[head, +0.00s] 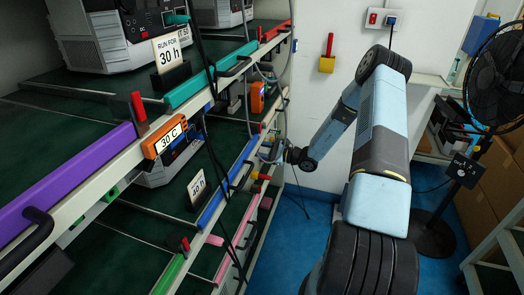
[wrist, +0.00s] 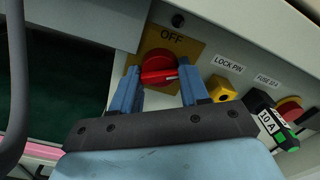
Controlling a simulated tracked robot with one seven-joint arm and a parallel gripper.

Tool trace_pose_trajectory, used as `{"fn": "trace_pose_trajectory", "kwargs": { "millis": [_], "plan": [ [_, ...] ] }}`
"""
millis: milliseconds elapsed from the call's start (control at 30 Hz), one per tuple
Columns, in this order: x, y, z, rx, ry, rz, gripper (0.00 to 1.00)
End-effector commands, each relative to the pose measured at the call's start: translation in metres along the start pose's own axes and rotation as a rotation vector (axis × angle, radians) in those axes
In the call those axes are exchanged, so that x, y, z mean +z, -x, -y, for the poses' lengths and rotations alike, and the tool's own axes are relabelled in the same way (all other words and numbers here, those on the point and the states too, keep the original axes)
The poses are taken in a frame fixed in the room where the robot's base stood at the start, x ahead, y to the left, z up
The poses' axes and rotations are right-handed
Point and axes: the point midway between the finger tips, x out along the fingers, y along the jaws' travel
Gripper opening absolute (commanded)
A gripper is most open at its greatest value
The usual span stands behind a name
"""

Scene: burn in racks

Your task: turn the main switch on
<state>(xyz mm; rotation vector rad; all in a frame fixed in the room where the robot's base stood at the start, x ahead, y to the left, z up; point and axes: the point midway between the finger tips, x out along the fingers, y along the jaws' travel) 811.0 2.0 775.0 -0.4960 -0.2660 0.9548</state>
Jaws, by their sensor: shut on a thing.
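The main switch (wrist: 160,66) is a red rotary knob on a yellow plate in the wrist view. The plate reads OFF above the knob. My gripper (wrist: 160,88) has its two blue fingers on either side of the knob and is shut on it. A light bar on the knob's face points to the right, roughly level. In the head view my gripper (head: 284,152) reaches the end post of the rack, and the switch cannot be made out there.
Right of the switch are a yellow LOCK PIN block (wrist: 221,88), a black and green fuse piece marked 10 A (wrist: 275,128) and a red button (wrist: 290,108). A black fan (head: 497,75) stands right. Blue floor (head: 290,225) lies between.

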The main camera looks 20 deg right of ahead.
Motion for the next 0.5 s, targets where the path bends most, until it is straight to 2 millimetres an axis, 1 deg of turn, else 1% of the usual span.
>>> {"fn": "trace_pose_trajectory", "kwargs": {
  "millis": [33,200,500],
  "plan": [
    [-0.0012,-0.0012,-0.0068,0.010,-0.033,-0.002,0.14],
    [-0.0010,-0.0013,-0.0072,0.010,-0.110,-0.002,0.14],
    [-0.0005,-0.0015,-0.0079,0.012,-0.165,-0.001,0.14]
  ]
}}
